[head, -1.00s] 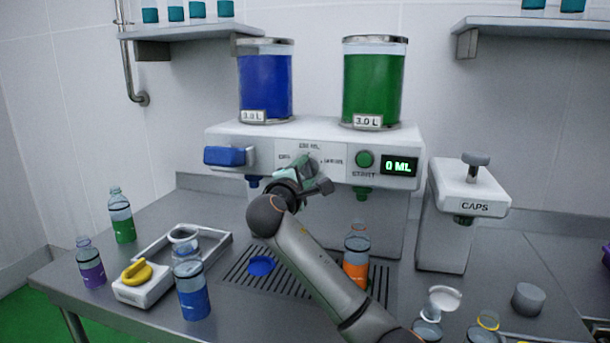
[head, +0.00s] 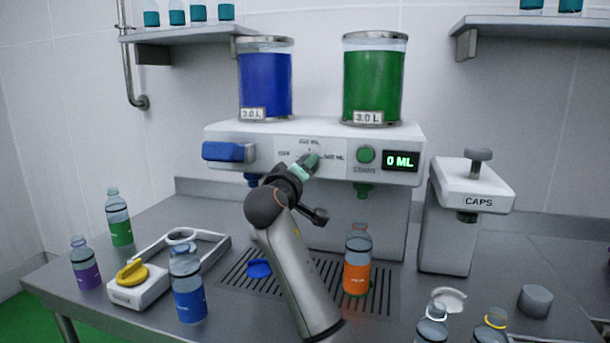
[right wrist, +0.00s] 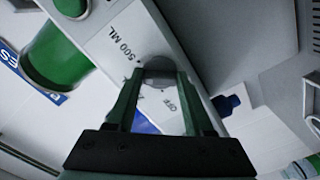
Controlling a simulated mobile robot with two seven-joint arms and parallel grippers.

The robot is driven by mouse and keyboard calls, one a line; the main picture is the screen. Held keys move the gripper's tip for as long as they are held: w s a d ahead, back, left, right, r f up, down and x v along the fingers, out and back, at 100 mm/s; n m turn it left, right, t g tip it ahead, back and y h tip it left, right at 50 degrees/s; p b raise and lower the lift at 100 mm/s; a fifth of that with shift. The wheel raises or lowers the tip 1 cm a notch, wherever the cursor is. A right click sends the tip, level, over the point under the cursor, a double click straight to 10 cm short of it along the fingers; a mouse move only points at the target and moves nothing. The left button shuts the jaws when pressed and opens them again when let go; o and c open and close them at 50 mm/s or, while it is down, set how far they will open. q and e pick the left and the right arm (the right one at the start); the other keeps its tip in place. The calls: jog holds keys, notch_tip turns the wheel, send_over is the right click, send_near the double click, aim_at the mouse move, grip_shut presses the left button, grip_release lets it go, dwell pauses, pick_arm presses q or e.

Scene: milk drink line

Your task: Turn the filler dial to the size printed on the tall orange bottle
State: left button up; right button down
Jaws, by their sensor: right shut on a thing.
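The filler (head: 232,134) is a white machine with a blue tank and a green tank on top. Its grey dial (right wrist: 160,66) is between the fingers of my right gripper (right wrist: 158,80), which is shut on it. In the head view the right gripper (head: 305,166) covers most of the dial. Marks surround the dial: one reads 500 ML and one OFF in the right wrist view. I cannot tell where the pointer stands. The orange bottle (head: 357,276) stands upright on the drip grate under the green nozzle; its print is too small to read. My left gripper is out of view.
The display (head: 401,161) reads 0 ML, beside the green start button (head: 366,155). A blue lever (head: 229,152) is at the left. A caps dispenser (head: 470,200) stands right. A blue cap (head: 259,268) lies on the grate.

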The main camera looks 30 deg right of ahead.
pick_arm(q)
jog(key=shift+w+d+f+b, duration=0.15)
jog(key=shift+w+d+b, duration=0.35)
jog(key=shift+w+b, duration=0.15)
pick_arm(e)
jog(key=m, duration=0.4)
jog(key=shift+r, duration=0.25)
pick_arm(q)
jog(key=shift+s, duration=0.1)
pick_arm(e)
jog(key=c, duration=0.6)
grip_release()
jog(key=o, duration=0.3)
jog(key=shift+f, duration=0.2)
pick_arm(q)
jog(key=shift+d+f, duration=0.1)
